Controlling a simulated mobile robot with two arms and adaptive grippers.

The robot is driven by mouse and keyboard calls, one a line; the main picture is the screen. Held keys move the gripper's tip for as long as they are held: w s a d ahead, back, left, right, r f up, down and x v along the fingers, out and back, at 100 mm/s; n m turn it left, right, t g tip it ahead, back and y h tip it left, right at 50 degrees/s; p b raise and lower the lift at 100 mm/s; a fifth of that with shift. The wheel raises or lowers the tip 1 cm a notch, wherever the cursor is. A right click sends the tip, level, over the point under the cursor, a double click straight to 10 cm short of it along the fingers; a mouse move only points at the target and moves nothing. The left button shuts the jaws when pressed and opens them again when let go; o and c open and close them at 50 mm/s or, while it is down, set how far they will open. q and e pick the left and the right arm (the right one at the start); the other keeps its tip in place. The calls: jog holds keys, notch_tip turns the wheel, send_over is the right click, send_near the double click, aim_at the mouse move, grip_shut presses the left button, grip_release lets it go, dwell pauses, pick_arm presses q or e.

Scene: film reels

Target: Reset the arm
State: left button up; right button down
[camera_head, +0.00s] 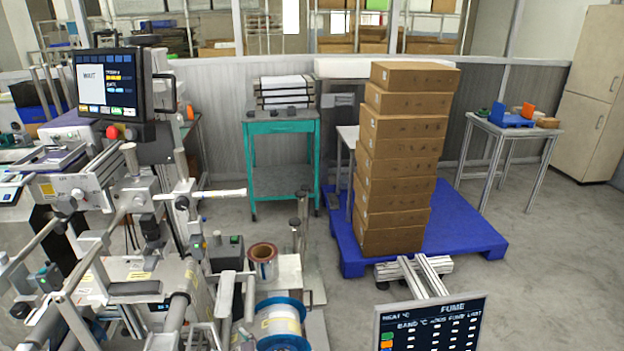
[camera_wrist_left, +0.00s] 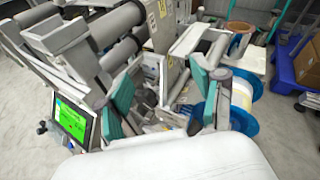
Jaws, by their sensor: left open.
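My left gripper (camera_wrist_left: 162,98) shows in the left wrist view with teal-padded fingers spread apart. No object shows held between them; a grey and white machine with rollers (camera_wrist_left: 115,45) lies beyond. My arms and grippers are not visible in the head view, and my right gripper is in neither view. A blue-flanged reel (camera_head: 281,322) with a pale wound core stands at the bottom of the head view. A blue-flanged reel (camera_wrist_left: 243,108) also shows right of the fingers in the left wrist view. A smaller reddish-brown roll (camera_head: 263,256) stands behind the reel in the head view.
The machine (camera_head: 130,265) with a monitor (camera_head: 108,82) fills the left. A tall carton stack (camera_head: 400,160) stands on a blue pallet (camera_head: 465,225). A screen (camera_head: 430,325) is at bottom right. A teal cart (camera_head: 282,127) stands behind. The right floor is open.

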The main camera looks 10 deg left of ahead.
pick_arm(q)
jog(key=s+d+f+n+g+h, duration=0.1)
jog(key=s+f+n+g+h, duration=0.15)
jog(key=s+f, duration=0.55)
jog(key=s+d+f+n+g+h, duration=0.1)
jog(key=s+f+n+h, duration=0.2)
jog(key=f, duration=0.9)
jog(key=s+d+f+n+g+h, duration=0.1)
jog(key=s+f+n+g+h, duration=0.1)
jog(key=s+f, duration=0.65)
jog(key=s+a+f+n+g+h, duration=0.1)
jog(key=s+f+n, duration=0.3)
jog(key=s, duration=0.4)
jog(key=s+f+n+g+h, duration=0.1)
jog(key=s+f+n, duration=0.3)
jog(key=s+n, duration=0.2)
jog(key=s+a+f+n+g+h, duration=0.1)
jog(key=s+f+n, duration=0.3)
jog(key=s, duration=0.7)
jog(key=shift+a+n+g, duration=0.3)
jog(key=shift+n+g, duration=0.15)
